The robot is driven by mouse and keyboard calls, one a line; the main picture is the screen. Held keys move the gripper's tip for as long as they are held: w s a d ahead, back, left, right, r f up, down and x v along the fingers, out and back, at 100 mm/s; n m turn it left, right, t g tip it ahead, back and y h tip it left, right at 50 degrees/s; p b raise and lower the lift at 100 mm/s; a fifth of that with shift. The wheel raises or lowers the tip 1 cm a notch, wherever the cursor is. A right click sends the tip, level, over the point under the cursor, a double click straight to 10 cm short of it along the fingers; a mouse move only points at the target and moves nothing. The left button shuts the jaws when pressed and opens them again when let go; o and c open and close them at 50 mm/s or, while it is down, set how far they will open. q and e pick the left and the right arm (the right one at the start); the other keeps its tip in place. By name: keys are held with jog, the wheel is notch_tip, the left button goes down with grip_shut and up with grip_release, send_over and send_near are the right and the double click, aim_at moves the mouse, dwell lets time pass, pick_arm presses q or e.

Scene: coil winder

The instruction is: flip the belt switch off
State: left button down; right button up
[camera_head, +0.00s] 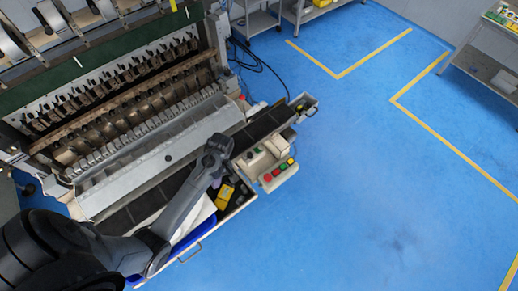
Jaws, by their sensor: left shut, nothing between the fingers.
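The cream control box (262,160) sits beside the dark conveyor belt (265,123) at the front of the coil winder. Its sloped front carries red, green and yellow buttons (282,169). A small dark part shows on its top left, but I cannot tell whether it is the belt switch or how it is set. My left arm reaches up from the lower left. My left gripper (217,148) is shut and empty, above the belt and just left of the control box; I see no contact. My right gripper is not in view.
The coil winder (140,130) fills the upper left. A drawer with a blue bin (190,238) and a yellow item (225,196) lies under my forearm. Shelves (260,20) stand at the back, a rack (490,70) at the right. The blue floor (380,200) is clear.

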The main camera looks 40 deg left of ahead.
pick_arm(q)
jog(key=w+a+n+h+b, duration=0.1)
jog(key=w+b, duration=0.1)
jog(key=w, duration=0.6)
notch_tip(320, 180, up, 11)
jog(key=t+h+b, duration=0.1)
jog(key=t+b, duration=0.2)
jog(key=t, duration=0.1)
send_over(258, 152)
jog(key=w+a, duration=0.1)
jog(key=a, duration=0.3)
jog(key=shift+d+r+n, duration=0.1)
jog(key=shift+n, duration=0.2)
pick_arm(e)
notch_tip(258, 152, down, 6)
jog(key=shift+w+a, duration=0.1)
pick_arm(q)
jog(key=x, duration=1.2)
jog(key=shift+s, duration=0.15)
jog(key=shift+x, duration=1.05)
